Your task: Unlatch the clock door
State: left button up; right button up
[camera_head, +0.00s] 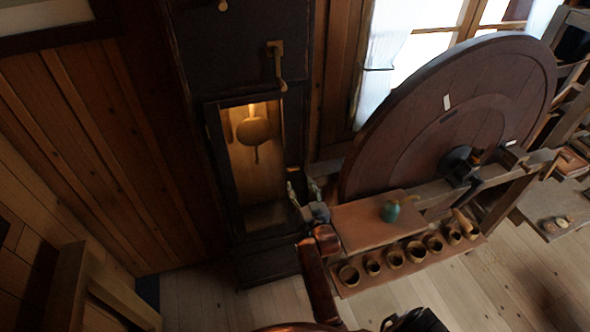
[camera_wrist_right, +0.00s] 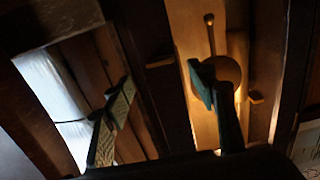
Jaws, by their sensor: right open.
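The tall dark clock case (camera_head: 245,45) stands left of centre in the head view. Its lower opening, edged by a dark frame (camera_head: 216,150), shows a lit interior with a round brass pendulum (camera_head: 254,131). A brass latch with a bent lever (camera_head: 279,68) hangs above the opening's upper right corner. My right gripper (camera_head: 303,188) is open and empty, below and right of the latch, near the opening's lower right side. In the right wrist view, its greenish fingers (camera_wrist_right: 160,108) are apart, one overlapping the pendulum (camera_wrist_right: 229,72). Whether they touch the case is unclear. My left gripper is out of view.
A large dark wooden wheel (camera_head: 450,110) stands right of the clock. A wooden wall (camera_head: 90,140) is at left.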

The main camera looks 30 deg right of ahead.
aim_at(294, 170)
jog(key=x, duration=0.6)
jog(key=shift+w+d+r+p, duration=0.15)
jog(key=shift+w+r+p, duration=0.2)
jog(key=shift+w+r, duration=0.05)
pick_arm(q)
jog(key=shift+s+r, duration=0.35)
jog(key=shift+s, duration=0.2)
pick_arm(e)
jog(key=shift+w+d+f, duration=0.1)
jog(key=shift+w+d, duration=0.05)
jog(key=shift+w, duration=0.3)
jog(key=c, duration=1.2)
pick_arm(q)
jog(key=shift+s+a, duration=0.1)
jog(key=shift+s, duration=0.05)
pick_arm(e)
jog(key=shift+o, duration=0.2)
